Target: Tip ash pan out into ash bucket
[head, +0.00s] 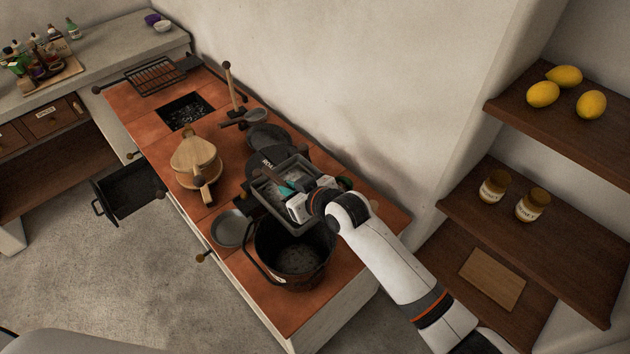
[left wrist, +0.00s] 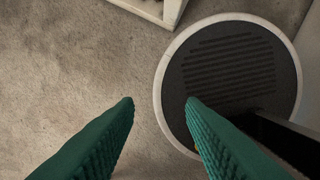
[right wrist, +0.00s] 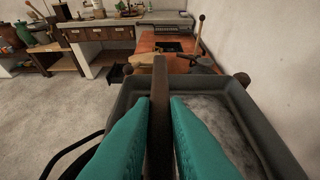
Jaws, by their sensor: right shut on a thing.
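The ash pan (head: 266,204) is a grey rectangular tray, held just behind and above the ash bucket (head: 268,268). My right gripper (head: 291,188) is shut on its dark bar-like handle; in the right wrist view the green fingers (right wrist: 158,100) clamp the handle (right wrist: 159,85). Grey ash (right wrist: 208,115) lies inside the pan (right wrist: 240,110), which looks about level. The bucket is dark, upright and open-topped on the tiled counter, with grey matter in its bottom. My left gripper (left wrist: 160,103) is open and empty above the floor, outside the head view.
A grey round plate (head: 230,229) stands left of the bucket. A wooden bellows-like object (head: 196,158), dark round pans (head: 268,137) and a square opening (head: 186,111) lie farther back. An open dark drawer (head: 130,189) juts out left. Shelves with jars (head: 493,186) and lemons (head: 543,94) stand right.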

